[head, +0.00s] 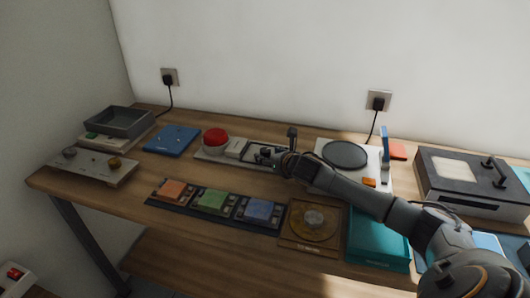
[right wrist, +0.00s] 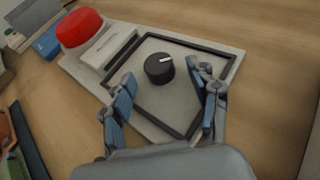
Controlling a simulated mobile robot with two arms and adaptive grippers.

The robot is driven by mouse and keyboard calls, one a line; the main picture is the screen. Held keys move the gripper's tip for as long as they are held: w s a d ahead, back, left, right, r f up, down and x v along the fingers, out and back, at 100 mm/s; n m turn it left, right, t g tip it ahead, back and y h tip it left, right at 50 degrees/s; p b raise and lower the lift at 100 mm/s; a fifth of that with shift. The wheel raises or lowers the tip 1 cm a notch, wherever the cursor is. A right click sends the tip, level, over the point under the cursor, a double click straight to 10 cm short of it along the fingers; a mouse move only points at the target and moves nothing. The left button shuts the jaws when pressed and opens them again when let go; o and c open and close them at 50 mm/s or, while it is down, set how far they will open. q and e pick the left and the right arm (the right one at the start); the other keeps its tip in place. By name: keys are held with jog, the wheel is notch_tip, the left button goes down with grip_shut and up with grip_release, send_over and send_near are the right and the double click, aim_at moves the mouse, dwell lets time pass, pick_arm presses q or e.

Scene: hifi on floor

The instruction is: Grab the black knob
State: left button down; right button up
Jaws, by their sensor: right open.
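The black knob (right wrist: 159,68) is a short round dial with a white pointer mark. It stands on a light grey square plate inside a dark frame, on a panel (right wrist: 229,62). My right gripper (right wrist: 164,84) is open and empty, with one blue-padded finger on each side of the plate and the knob between and slightly beyond the fingertips. In the head view my right gripper (head: 269,157) is over the panel's right part. I cannot make out the knob clearly there. My left gripper is not in view.
The same panel carries a red dome button (head: 215,139) and a white rocker switch (head: 236,147). A dark upright lever (head: 292,136) stands close to my right gripper. A round dark plate (head: 345,154) is to the right. Coloured tiles (head: 213,200) lie in front.

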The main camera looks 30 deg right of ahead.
jog(key=shift+c, duration=0.3)
jog(key=c, duration=1.1)
jog(key=shift+r, duration=0.1)
